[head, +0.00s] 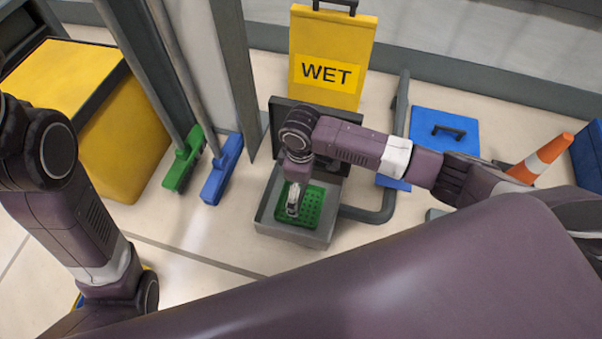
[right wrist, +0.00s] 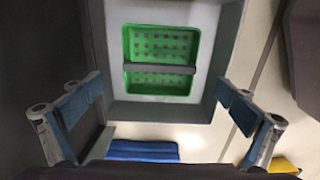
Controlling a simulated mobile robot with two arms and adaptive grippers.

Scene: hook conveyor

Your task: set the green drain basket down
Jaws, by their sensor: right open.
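The green drain basket (head: 314,207) lies in an open grey box (head: 265,216) on the floor, at the middle of the head view. In the right wrist view the basket (right wrist: 160,46) shows holes in its floor and a grey bar handle across its middle. It appears to sit level inside the box's walls. My right gripper (head: 293,207) points down over the basket. In the right wrist view its two fingers (right wrist: 158,108) are wide apart with nothing between them, and the handle is clear of both. My left arm shows at the left, but its gripper is out of sight.
The box's dark lid (head: 280,108) stands open behind it, before a yellow WET sign (head: 326,72). A green broom (head: 184,160) and a blue broom (head: 221,170) stand left. Floor left of the box is clear.

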